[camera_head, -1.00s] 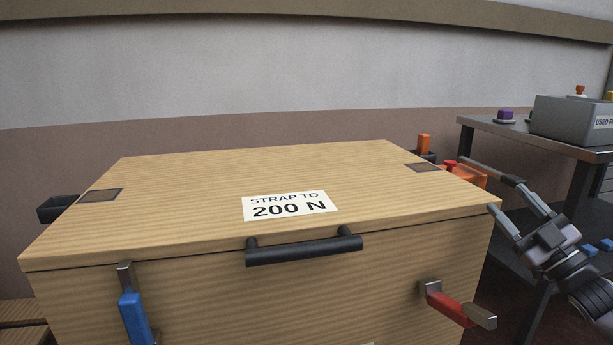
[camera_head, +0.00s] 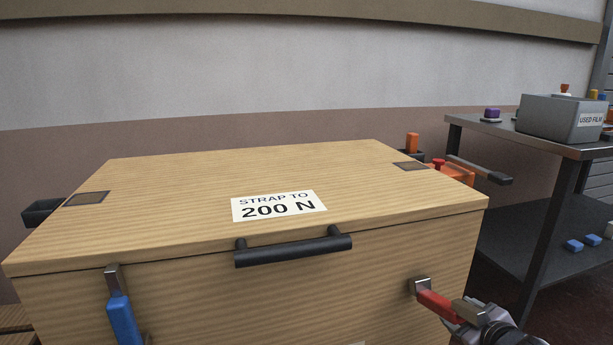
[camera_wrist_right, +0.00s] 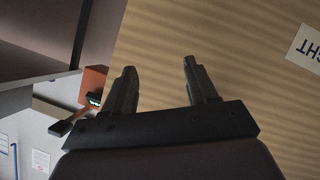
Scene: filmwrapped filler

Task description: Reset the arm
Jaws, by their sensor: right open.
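My right gripper (camera_wrist_right: 160,88) is open and empty in the right wrist view, with the crate's wooden side beyond its two fingers. In the head view, part of my right gripper and wrist (camera_head: 490,328) shows at the lower right edge, close to the red latch handle (camera_head: 436,303); I cannot tell whether they touch. The wooden crate (camera_head: 160,190) is closed, with a black handle (camera_head: 293,246) and a "STRAP TO 200 N" label (camera_head: 279,206). A blue latch handle (camera_head: 124,320) hangs at its left front. My left gripper is out of view.
An orange tool with a dark lever (camera_head: 450,172) sits at the crate's right side; an orange thing also shows in the wrist view (camera_wrist_right: 93,84). A metal table (camera_head: 480,124) at right carries a grey "USED FILM" bin (camera_head: 547,118). Blue items (camera_head: 582,244) lie on its lower shelf.

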